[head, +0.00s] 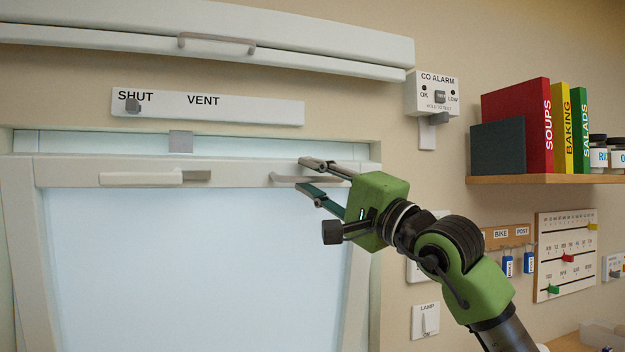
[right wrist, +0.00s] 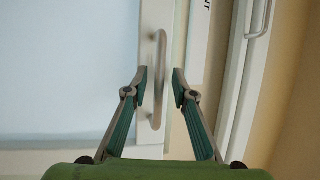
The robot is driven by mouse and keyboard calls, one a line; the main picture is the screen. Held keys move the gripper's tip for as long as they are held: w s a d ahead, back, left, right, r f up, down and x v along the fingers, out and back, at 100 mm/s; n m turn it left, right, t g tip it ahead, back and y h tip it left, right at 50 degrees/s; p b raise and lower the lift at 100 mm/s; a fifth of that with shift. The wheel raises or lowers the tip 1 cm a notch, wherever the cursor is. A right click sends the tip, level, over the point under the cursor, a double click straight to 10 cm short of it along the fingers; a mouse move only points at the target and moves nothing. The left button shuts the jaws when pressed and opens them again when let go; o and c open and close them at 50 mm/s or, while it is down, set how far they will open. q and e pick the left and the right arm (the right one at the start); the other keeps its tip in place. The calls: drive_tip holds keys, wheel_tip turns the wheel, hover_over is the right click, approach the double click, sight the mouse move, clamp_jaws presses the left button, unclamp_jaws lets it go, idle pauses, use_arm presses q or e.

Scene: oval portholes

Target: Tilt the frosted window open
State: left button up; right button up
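The frosted window (head: 195,265) fills the lower left of the head view, in a white frame. Its top rail (head: 235,170) carries a grey bow handle (head: 285,179) at the right and a flat white lever (head: 140,178) at the left. My right gripper (head: 308,176) is open at the bow handle. In the right wrist view the handle (right wrist: 158,45) runs between the two parted fingers (right wrist: 161,80), and no grip on it shows. My left gripper is out of view.
A strip marked SHUT and VENT (head: 245,110) is above the window, its grey knob (head: 133,105) at SHUT. A white cover with a handle (head: 217,42) is higher up. Right of the window are a CO alarm (head: 432,95), a shelf (head: 540,180) with books and jars, and a lamp switch (head: 425,320).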

drive_tip(key=shift+s+d+f, duration=0.2)
drive_tip(key=shift+d+f, duration=0.05)
drive_tip(key=shift+f, duration=0.05)
drive_tip(key=v, duration=1.1)
drive_tip(key=shift+s, duration=0.15)
drive_tip(key=shift+d, duration=0.1)
